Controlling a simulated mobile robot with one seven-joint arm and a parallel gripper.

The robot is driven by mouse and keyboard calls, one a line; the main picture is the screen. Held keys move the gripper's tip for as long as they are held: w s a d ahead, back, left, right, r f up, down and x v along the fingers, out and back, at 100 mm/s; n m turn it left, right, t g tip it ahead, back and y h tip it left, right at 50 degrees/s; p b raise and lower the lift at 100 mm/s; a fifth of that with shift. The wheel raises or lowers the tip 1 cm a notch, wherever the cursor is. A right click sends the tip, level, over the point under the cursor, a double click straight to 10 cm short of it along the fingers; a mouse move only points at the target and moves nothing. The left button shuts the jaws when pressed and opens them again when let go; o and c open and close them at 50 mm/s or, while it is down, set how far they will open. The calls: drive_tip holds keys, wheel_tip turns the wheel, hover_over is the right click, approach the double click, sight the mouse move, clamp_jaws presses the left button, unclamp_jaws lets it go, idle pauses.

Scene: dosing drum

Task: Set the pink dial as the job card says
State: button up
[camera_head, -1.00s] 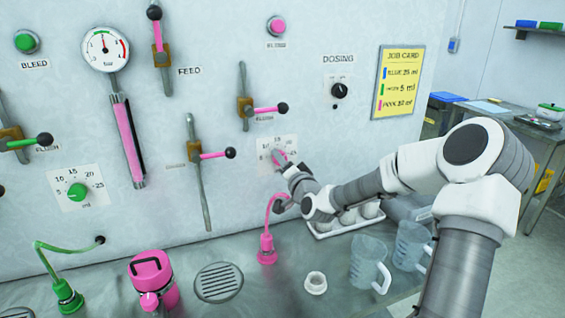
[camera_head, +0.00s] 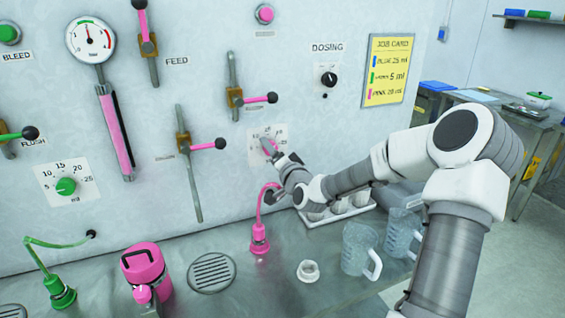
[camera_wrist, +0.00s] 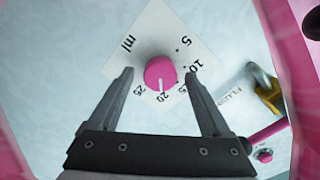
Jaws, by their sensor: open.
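The pink dial (camera_wrist: 160,73) sits on a white scale plate (camera_wrist: 150,42) on the wall. In the wrist view its white pointer line points at about the 20 mark. In the head view the dial (camera_head: 268,147) is partly hidden by my gripper (camera_head: 279,158). My gripper (camera_wrist: 159,73) is open, with one finger on each side of the dial and a visible gap to each. The right finger partly covers the 15 mark. The yellow job card (camera_head: 387,71) lists blue 25 ml, green 5 ml and pink, whose small figure looks like 20 ml.
A pink-handled lever (camera_head: 258,98) is above the dial and another (camera_head: 208,145) is to its left. A pink hose nozzle (camera_head: 260,238) stands below. Clear jugs (camera_head: 362,250), a white cup (camera_head: 308,271) and a white tray (camera_head: 337,211) are on the bench.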

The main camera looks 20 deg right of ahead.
drive_tip(key=s, duration=1.7)
drive_tip(key=shift+p, duration=0.3)
drive_tip(key=shift+a, duration=0.1)
